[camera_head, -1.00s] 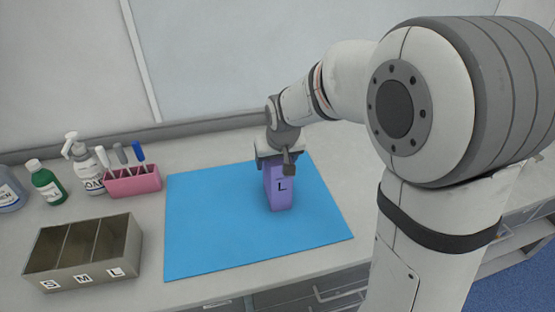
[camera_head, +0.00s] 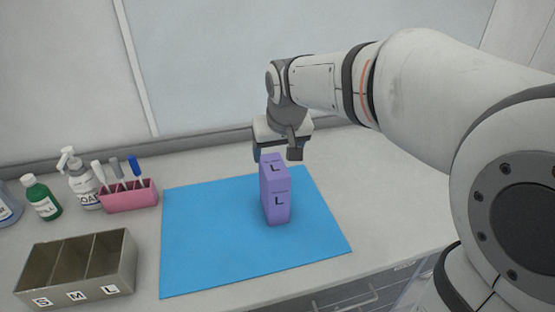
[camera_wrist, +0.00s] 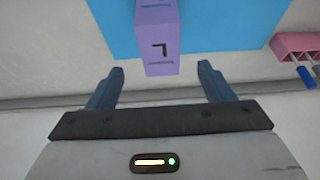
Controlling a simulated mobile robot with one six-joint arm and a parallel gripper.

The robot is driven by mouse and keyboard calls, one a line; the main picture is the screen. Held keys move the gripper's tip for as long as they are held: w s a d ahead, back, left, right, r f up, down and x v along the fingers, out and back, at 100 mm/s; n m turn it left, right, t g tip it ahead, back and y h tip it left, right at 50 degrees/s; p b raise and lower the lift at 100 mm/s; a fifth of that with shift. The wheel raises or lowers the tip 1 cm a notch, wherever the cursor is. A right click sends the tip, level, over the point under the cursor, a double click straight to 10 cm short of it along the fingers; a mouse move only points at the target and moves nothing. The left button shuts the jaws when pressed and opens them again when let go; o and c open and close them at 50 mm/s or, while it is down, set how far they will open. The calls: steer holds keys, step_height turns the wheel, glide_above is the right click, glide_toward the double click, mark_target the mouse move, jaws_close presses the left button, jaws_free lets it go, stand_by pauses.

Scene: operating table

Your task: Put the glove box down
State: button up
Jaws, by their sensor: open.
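The purple glove box (camera_head: 275,192), marked L on its top and front, stands upright on the blue mat (camera_head: 205,235). My gripper (camera_head: 277,156) is just above and behind the box in the head view, its fingers apart. In the wrist view, the two fingers of my gripper (camera_wrist: 161,80) are spread wide with nothing between them. The box (camera_wrist: 158,45) lies beyond the fingertips there, clear of both, with its L face in sight.
A grey three-slot holder (camera_head: 80,268) labelled S, M and L stands at the left front. A pink pen holder (camera_head: 130,195), a pump bottle (camera_head: 82,182) and a green bottle (camera_head: 42,199) stand behind it. The mat around the box is clear.

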steer(key=shift+s+d+r, duration=0.2)
steer(key=shift+s+r, duration=0.05)
steer(key=shift+s, duration=0.05)
steer(key=s+d+f+m, duration=0.1)
steer(key=s+d+f, duration=0.2)
steer(key=s, duration=0.6)
steer(key=s+d+f+m+g, duration=0.1)
steer(key=s+d+f, duration=0.3)
steer(key=s+d, duration=0.3)
steer(key=shift+s+d+g+h, duration=0.15)
steer(key=shift+s+g+h, duration=0.2)
steer(key=shift+s, duration=0.9)
